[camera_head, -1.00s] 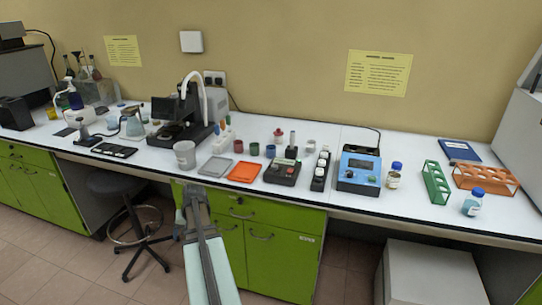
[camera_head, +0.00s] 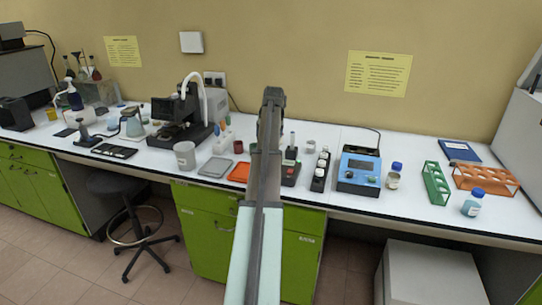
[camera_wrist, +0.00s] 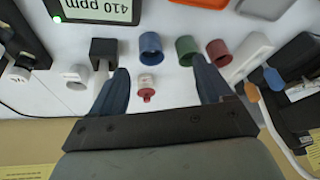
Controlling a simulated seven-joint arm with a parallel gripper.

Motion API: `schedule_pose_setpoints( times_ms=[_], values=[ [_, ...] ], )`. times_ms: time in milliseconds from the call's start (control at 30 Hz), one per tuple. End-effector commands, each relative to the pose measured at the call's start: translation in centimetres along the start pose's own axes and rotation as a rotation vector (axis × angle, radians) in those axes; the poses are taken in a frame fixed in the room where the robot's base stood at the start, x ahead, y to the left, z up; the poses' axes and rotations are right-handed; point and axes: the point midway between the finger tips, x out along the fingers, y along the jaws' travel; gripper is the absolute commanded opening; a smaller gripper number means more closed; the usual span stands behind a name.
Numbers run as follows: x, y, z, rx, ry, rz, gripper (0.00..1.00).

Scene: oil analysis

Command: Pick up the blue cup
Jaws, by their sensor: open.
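The blue cup (camera_wrist: 150,47) stands on the white bench top in the wrist view, ahead of the gap between my fingers. In the head view it is hidden behind my arm. A green cup (camera_wrist: 187,50) and a red cup (camera_wrist: 219,52) stand in a row beside it. My gripper (camera_wrist: 162,78) is open and empty, its two dark fingers spread wide and apart from the blue cup. In the head view my gripper (camera_head: 272,96) is raised above the bench, in front of the wall.
A small red-and-white bottle (camera_wrist: 146,86) appears between my fingers, close to the blue cup. A grey cup (camera_wrist: 77,77) and a black-topped object (camera_wrist: 103,48) lie to the left. An orange tray (camera_head: 239,172) and a device with a display (camera_wrist: 100,8) are nearby.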

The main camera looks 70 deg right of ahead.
Motion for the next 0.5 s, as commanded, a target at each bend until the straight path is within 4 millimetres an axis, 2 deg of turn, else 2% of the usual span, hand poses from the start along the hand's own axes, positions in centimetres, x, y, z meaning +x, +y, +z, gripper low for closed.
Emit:
schedule_pose_setpoints(
  times_ms=[33, 133, 333, 500],
  values=[
    [0.0, 0.9, -1.6, -0.012, -0.001, 0.017, 0.79],
    [0.0, 2.0, -2.6, -0.028, -0.003, 0.039, 0.79],
    [0.6, 2.5, -2.9, -0.038, -0.005, 0.051, 0.79],
    [2.8, 2.5, -2.8, -0.037, -0.007, 0.050, 0.79]
  ],
)
